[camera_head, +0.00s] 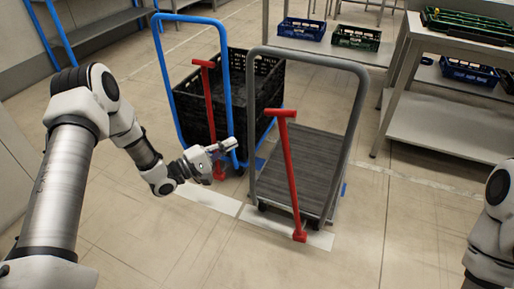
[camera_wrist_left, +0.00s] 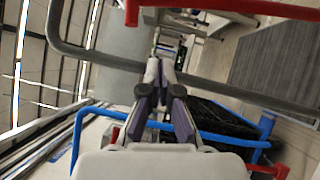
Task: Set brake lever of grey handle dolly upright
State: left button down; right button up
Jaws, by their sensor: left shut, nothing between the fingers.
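The grey handle dolly (camera_head: 355,115) has a dark ribbed deck and a grey hoop handle. Its red brake lever (camera_head: 290,175) stands in front of the hoop, its T-shaped top a little left of its foot; I cannot tell how far it tilts toward me. My left gripper (camera_head: 230,145) is shut and empty, left of this lever and apart from it, near the blue handle's right leg. In the left wrist view the shut fingertips (camera_wrist_left: 163,68) point toward the grey hoop (camera_wrist_left: 225,90), and the red lever (camera_wrist_left: 225,7) runs along the top. My right gripper is out of view.
A blue handle dolly (camera_head: 224,75) with its own red lever (camera_head: 208,100) and a black crate (camera_head: 262,80) stands at the left. Grey workbenches (camera_head: 440,125) with small crates are at the back right. The floor in front is clear.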

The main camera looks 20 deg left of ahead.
pick_arm(q)
jog(key=d+b+x, duration=0.1)
jog(key=x, duration=0.5)
jog(key=s+d+b+x, duration=0.1)
jog(key=x, duration=0.5)
jog(key=shift+s+d+r+b, duration=0.15)
jog(key=shift+s+r+b, duration=0.15)
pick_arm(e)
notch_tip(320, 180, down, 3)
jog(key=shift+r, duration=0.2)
